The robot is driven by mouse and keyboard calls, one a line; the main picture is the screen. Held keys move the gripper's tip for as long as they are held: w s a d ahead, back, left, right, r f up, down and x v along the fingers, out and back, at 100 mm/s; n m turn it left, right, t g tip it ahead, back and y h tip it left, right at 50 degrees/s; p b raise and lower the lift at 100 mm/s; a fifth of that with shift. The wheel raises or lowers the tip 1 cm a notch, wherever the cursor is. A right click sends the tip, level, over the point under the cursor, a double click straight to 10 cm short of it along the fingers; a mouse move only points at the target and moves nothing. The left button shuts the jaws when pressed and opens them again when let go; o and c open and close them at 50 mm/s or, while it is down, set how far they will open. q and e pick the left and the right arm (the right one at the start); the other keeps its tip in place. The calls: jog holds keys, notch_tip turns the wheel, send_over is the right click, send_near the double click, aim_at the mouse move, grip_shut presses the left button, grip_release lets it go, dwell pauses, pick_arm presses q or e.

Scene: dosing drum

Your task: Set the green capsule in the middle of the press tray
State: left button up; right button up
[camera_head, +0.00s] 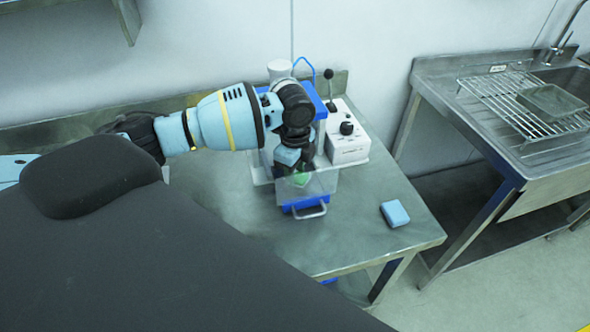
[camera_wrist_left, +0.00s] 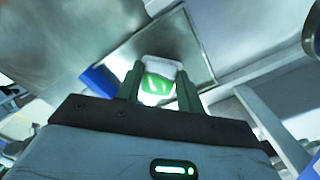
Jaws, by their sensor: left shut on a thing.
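My left gripper (camera_head: 301,174) is shut on the green capsule (camera_head: 303,181) at the front of the press. In the left wrist view the capsule (camera_wrist_left: 157,84), green with white parts, sits between the two fingers (camera_wrist_left: 158,88). The press tray (camera_head: 305,208), blue with a metal handle, sticks out at the front of the press, below the gripper. A clear panel stands in front of the gripper and blurs the capsule. I cannot tell whether the capsule touches the tray. My right gripper is not in view.
The press stands on a metal table (camera_head: 362,235), with a white control box (camera_head: 347,135) carrying a lever and a knob on its right. A light blue block (camera_head: 395,213) lies near the table's right edge. A sink unit with a wire rack (camera_head: 520,100) stands farther right.

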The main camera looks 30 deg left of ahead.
pick_arm(q)
jog(key=shift+f, duration=0.2)
jog(key=o, duration=0.9)
jog(key=shift+o, duration=0.2)
jog(key=shift+r, duration=0.1)
notch_tip(320, 180, up, 12)
jog(key=shift+r+p, duration=0.15)
jog(key=shift+p, duration=0.15)
